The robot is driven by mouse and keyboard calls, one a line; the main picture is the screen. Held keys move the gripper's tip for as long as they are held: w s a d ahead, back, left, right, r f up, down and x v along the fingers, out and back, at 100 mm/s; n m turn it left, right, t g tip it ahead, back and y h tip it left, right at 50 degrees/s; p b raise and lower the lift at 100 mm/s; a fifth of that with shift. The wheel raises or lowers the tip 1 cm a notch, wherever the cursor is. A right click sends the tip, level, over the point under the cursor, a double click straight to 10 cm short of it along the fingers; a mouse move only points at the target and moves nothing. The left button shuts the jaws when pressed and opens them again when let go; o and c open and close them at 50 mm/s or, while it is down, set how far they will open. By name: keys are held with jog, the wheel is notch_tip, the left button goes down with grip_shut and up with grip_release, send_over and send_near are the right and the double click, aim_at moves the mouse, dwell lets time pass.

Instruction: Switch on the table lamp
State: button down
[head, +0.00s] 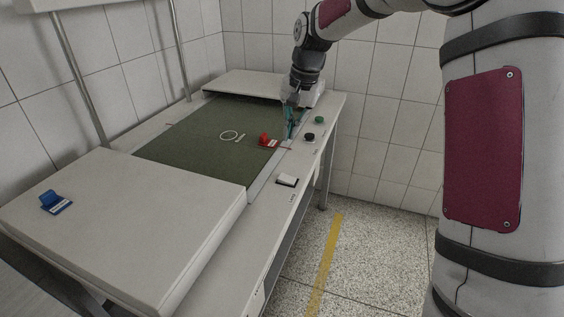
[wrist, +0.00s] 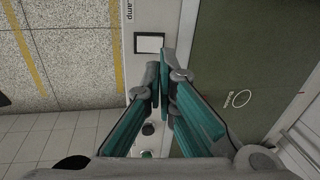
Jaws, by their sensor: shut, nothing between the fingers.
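A white rocker switch in a dark frame (head: 287,180) sits on the table's light front strip, with a small label beside it. In the wrist view the same switch (wrist: 149,43) shows with a label whose readable end is "amp". My gripper (head: 288,137) has teal fingers and points down over the front strip, farther back along it than the switch. In the wrist view my gripper (wrist: 160,72) is shut and empty, its tips just short of the switch in the picture; contact cannot be told. No lit lamp is visible.
A black button (head: 309,137) and a green button (head: 319,120) stand on the strip near my gripper. A red item (head: 265,140) lies at the green mat's edge (head: 190,140). A blue item (head: 54,202) lies on the raised left panel. The floor in front is clear.

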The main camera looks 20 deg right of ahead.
aim_at(280, 176)
jog(key=shift+w+d+f+m, duration=0.2)
jog(key=shift+w+d+f, duration=0.2)
jog(key=shift+w+f, duration=0.25)
jog(key=shift+w+d+f+m, duration=0.2)
jog(key=shift+w+d+f, duration=0.2)
jog(key=shift+w, duration=0.4)
jog(key=shift+f, duration=0.1)
jog(key=a+f, duration=0.1)
jog(key=f, duration=0.3)
jog(key=w+f, duration=0.1)
jog(key=f, duration=0.4)
jog(key=a+f, duration=0.1)
jog(key=f, duration=0.3)
jog(key=shift+w+a+f, duration=0.2)
jog(key=shift+w+a, duration=0.15)
jog(key=shift+w, duration=0.05)
jog(key=shift+f, duration=0.1)
jog(key=shift+w+a+f+g+b, duration=0.3)
jog(key=shift+f+b, duration=0.15)
jog(key=shift+b, duration=0.4)
jog(key=shift+s+d+r, duration=0.15)
jog(key=shift+s+d, duration=0.05)
jog(key=shift+p, duration=0.3)
jog(key=shift+s+d+r+p, duration=0.25)
jog(key=shift+s+d+p, duration=0.2)
jog(key=shift+d, duration=0.1)
